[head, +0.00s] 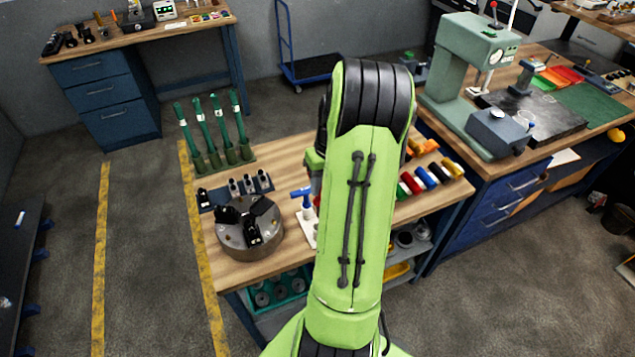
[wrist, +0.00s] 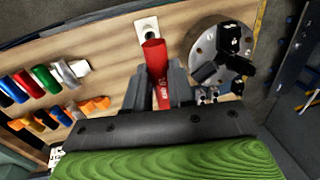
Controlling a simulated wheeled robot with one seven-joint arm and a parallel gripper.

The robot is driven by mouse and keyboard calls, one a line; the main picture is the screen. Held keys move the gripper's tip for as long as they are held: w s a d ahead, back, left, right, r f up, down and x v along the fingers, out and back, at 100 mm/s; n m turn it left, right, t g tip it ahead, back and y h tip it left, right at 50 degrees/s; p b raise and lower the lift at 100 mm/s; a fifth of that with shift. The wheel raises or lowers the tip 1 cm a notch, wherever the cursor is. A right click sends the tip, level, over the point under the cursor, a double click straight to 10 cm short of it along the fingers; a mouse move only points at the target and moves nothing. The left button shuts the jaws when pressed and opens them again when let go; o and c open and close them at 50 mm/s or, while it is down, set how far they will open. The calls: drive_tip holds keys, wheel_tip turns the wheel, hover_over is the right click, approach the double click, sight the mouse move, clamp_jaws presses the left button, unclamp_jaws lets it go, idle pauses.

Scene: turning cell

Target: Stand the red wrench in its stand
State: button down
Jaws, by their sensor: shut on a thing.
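The red wrench (wrist: 155,62) is between the two fingers of my gripper (wrist: 159,88), which is shut on it. Its wide red end points up the wrist view, towards a white stand block (wrist: 147,24) with a dark hole. That end overlaps the block's lower edge in the picture; I cannot tell whether they touch. In the head view the white stand (head: 309,232) shows partly beside my arm, which hides the gripper and most of the wrench. A blue T-handled tool (head: 302,196) stands upright just behind it.
A round metal chuck with black jaws (head: 249,235) sits close to the left of the stand. A row of small holders (head: 249,184) and tall green-handled tools (head: 214,135) are behind it. Several coloured cylinders (head: 432,177) lie at the right. Bare wood (head: 277,160) shows between.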

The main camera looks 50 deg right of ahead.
drive_tip(key=shift+w+f+b, duration=0.25)
drive_tip(key=shift+f+b, duration=0.05)
drive_tip(key=shift+f, duration=0.25)
drive_tip(key=shift+w+f+b, duration=0.2)
drive_tip(key=shift+f+b, duration=0.05)
drive_tip(key=shift+f, duration=0.3)
drive_tip(key=shift+s+f+b, duration=0.2)
drive_tip(key=shift+f+b, duration=0.2)
drive_tip(key=shift+f, duration=0.1)
drive_tip(key=shift+s+f+b, duration=0.15)
drive_tip(key=shift+f+b, duration=0.25)
drive_tip(key=shift+f, duration=0.05)
drive_tip(key=shift+w+f+b, duration=0.15)
drive_tip(key=shift+f+b, duration=0.4)
drive_tip(key=shift+f, duration=0.15)
wheel_tip(320, 180, down, 5)
drive_tip(key=b, duration=0.3)
drive_tip(key=shift+r+b, duration=0.15)
drive_tip(key=shift+b, duration=0.15)
drive_tip(key=c, duration=0.9)
unclamp_jaws()
drive_tip(key=shift+r, duration=0.1)
